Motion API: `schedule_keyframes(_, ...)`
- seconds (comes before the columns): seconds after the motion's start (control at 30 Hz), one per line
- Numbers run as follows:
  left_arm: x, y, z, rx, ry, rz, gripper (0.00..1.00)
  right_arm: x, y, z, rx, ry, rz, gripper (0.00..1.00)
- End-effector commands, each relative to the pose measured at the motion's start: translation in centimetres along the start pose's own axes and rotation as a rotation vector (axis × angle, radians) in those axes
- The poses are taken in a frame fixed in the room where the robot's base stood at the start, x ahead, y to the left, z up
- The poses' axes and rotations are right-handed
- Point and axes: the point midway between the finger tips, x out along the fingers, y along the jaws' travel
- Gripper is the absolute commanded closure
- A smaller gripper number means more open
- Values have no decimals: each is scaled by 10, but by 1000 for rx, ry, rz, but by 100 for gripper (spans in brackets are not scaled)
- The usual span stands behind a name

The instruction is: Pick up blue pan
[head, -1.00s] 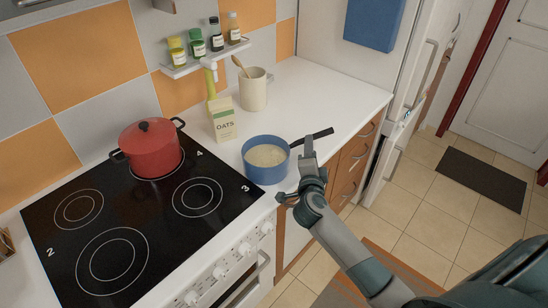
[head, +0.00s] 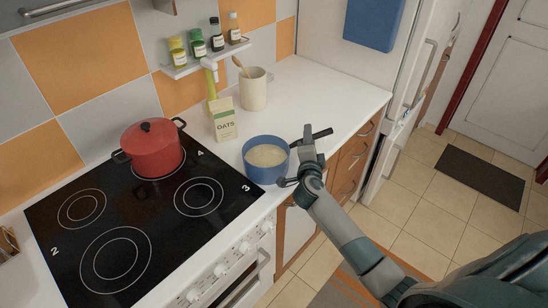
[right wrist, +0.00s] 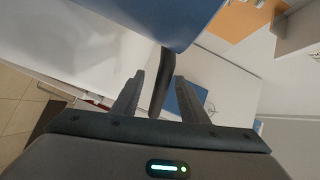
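The blue pan (head: 265,172) stands on the white counter just right of the hob, with pale contents inside. Its dark handle (head: 322,133) points right and is partly hidden behind my right gripper (head: 297,162). In the right wrist view the pan's blue side (right wrist: 165,20) fills the top, and its handle lies between the two spread fingers of my right gripper (right wrist: 160,95). The fingers show gaps to the handle, so the gripper is open around it. My left gripper is in neither view.
A red pot (head: 153,148) sits on the black hob (head: 150,220). An oats box (head: 224,118) and a cream utensil jar (head: 253,90) stand behind the pan. A spice shelf (head: 205,58) hangs on the tiled wall. The counter (head: 325,95) behind the handle is clear.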

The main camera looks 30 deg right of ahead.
Motion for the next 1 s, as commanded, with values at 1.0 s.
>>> schedule_keyframes(1.0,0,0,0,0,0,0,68,0,1,0,0,-1,1,100)
